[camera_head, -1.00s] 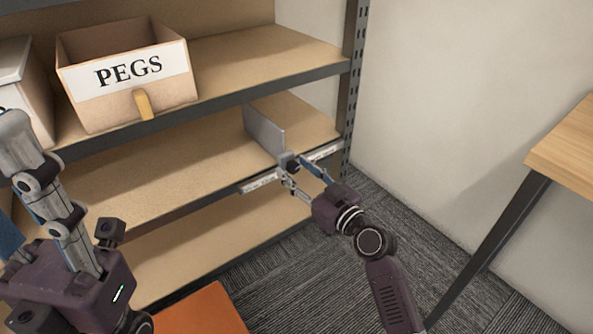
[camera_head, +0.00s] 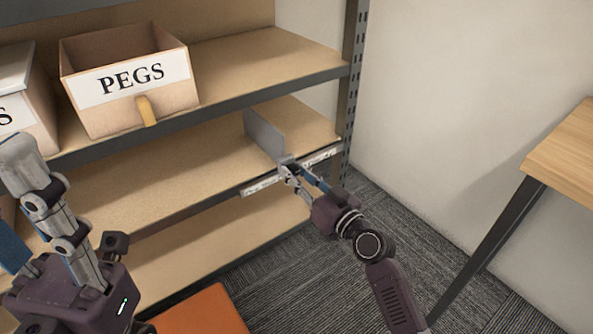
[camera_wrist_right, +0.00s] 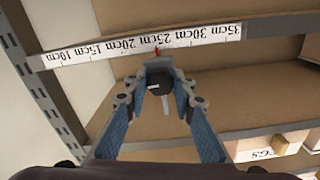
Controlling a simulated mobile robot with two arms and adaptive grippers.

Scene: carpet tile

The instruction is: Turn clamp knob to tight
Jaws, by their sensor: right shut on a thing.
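The clamp knob (camera_wrist_right: 160,84) is dark, with a short pale lever (camera_wrist_right: 166,106) hanging below it. It sits at the front end of a grey upright divider (camera_head: 266,135) on the middle shelf. My right gripper (camera_wrist_right: 161,80) has its two fingertips on either side of the knob, shut on it. In the head view the right gripper (camera_head: 288,168) covers most of the knob.
A ruled strip (camera_wrist_right: 100,51) runs along the shelf edge, and a red marker (camera_wrist_right: 157,51) shows near 25 cm. A PEGS bin (camera_head: 130,90) stands on the shelf above. A wooden table (camera_head: 565,155) is at right. The middle shelf left of the divider is clear.

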